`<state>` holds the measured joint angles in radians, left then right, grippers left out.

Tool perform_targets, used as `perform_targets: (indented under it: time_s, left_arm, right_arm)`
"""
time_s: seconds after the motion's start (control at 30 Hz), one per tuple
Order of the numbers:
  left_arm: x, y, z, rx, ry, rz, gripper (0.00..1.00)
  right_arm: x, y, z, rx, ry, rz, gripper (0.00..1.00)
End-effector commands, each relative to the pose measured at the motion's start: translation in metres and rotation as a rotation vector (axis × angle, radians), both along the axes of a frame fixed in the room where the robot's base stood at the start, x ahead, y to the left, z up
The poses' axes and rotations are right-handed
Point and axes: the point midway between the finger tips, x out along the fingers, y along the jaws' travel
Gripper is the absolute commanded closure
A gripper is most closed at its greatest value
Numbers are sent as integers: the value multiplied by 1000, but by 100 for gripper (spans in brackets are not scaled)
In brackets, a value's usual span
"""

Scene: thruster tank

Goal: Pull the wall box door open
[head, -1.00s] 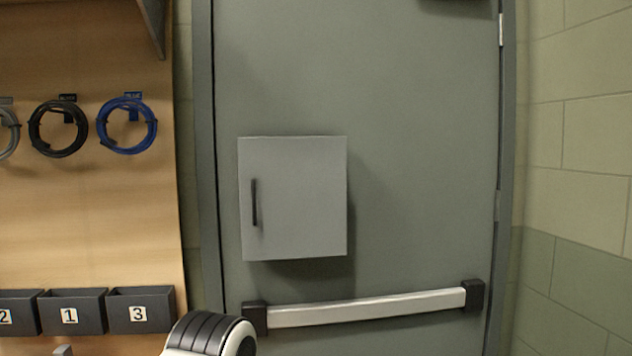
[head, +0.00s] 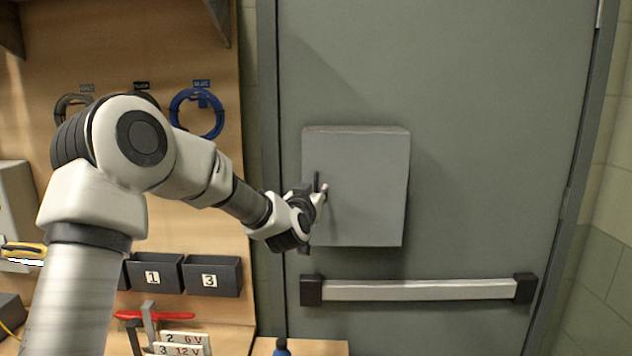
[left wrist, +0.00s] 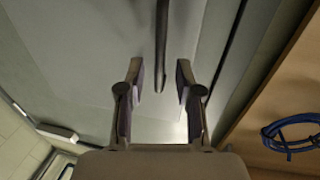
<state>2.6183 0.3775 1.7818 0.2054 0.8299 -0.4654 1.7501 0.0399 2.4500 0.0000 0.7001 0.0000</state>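The wall box (head: 365,190) is a grey box on the green-grey door, and its front door looks shut. Its dark vertical handle (head: 316,182) is at the left side of the front. My left gripper (head: 318,192) is at the handle in the head view, partly covering it. In the left wrist view the handle (left wrist: 162,45) comes down between the two fingers of my left gripper (left wrist: 160,80). The fingers are apart, with a gap on each side of the handle. My right gripper is not in view.
A push bar (head: 420,290) crosses the door below the box. A wooden panel on the left carries a blue cable coil (head: 197,113) and dark bins (head: 212,276). A red-handled tool (head: 140,315) and number cards (head: 182,343) are at the lower left.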

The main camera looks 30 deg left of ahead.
Motion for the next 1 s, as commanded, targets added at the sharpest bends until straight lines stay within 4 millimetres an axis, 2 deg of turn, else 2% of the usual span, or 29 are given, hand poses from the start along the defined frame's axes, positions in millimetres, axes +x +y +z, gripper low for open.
perform_targets:
  time_s: [0.03,0.13,0.37,0.4,0.47,0.5,0.8,1.0]
  left_arm:
    - [7,3,4,1,1,0,65]
    - [16,5,1,2,2,-1,65]
    - [18,6,-1,1,1,-2,65]
    - [18,6,-1,1,1,-2,72]
    - [18,6,-1,1,1,-2,93]
    - [18,6,-1,1,1,-2,100]
    - [19,4,-1,1,1,-4,100]
    - [22,-10,-2,2,2,-20,100]
  right_arm:
    - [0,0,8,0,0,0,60]
    - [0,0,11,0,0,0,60]
    - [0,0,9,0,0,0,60]
    - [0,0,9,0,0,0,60]
    - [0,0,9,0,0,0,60]
    - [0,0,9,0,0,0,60]
    - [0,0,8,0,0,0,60]
    - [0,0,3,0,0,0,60]
